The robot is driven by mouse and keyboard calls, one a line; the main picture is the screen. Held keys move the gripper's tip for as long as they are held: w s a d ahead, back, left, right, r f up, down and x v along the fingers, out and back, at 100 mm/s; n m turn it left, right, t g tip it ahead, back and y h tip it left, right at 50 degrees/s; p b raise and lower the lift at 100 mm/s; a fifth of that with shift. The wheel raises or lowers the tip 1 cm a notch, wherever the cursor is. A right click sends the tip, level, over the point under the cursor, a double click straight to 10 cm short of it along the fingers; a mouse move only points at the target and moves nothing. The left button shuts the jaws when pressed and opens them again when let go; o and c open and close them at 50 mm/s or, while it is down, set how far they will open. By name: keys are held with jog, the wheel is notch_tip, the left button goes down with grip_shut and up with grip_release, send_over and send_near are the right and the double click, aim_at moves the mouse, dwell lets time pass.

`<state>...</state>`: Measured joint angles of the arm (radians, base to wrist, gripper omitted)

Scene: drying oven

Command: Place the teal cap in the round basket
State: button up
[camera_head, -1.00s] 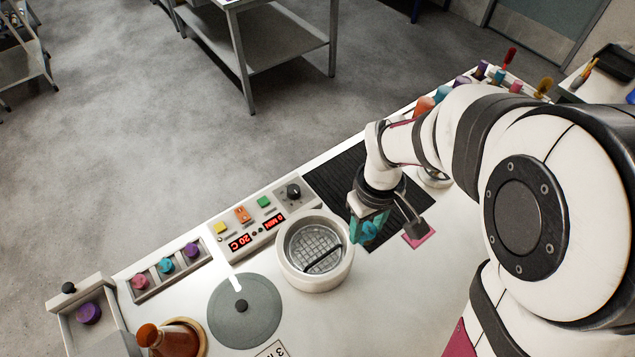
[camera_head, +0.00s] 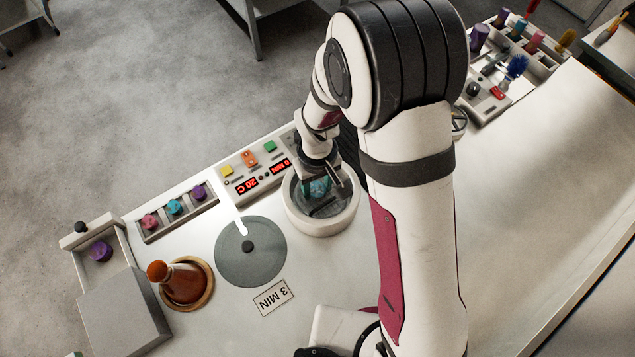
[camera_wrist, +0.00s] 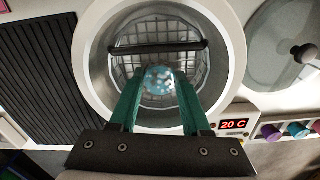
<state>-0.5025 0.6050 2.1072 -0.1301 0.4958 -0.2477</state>
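The round basket (camera_wrist: 137,73) is a wire mesh bowl with a dark bar handle across it. It sits inside the round white chamber (camera_head: 336,224) on the bench. My gripper (camera_wrist: 158,80) reaches down into the chamber from above, with its green fingertips inside the basket's opening. The teal cap (camera_wrist: 158,83), pale blue and speckled, is between the fingertips and fills the gap, with both fingers appearing to touch it. In the head view my gripper (camera_head: 318,188) partly hides the basket and cap. Whether the cap touches the basket floor is unclear.
The grey lid (camera_head: 262,262) with a black knob lies left of the chamber. The control panel (camera_head: 250,172) reads 20 C. A rack of coloured knobs (camera_head: 174,207), a brown flask (camera_head: 182,283) and a "3 MIN" card (camera_head: 273,298) stand nearby. The basket's handle (camera_wrist: 157,47) lies close to the fingers.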

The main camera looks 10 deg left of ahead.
aim_at(317, 189)
jog(key=o, duration=0.5)
jog(key=shift+c, duration=0.2)
notch_tip(317, 189, up, 12)
jog(key=s+d+r+m+y, duration=0.1)
jog(key=s+d+r+m, duration=0.2)
jog(key=s+d+m, duration=0.3)
jog(key=s+d+r+m, duration=0.4)
jog(key=s+d+m, duration=0.2)
jog(key=s, duration=0.5)
jog(key=shift+d+r+m+y, duration=0.25)
jog(key=shift+d+m+y, duration=0.15)
jog(key=shift+d, duration=0.05)
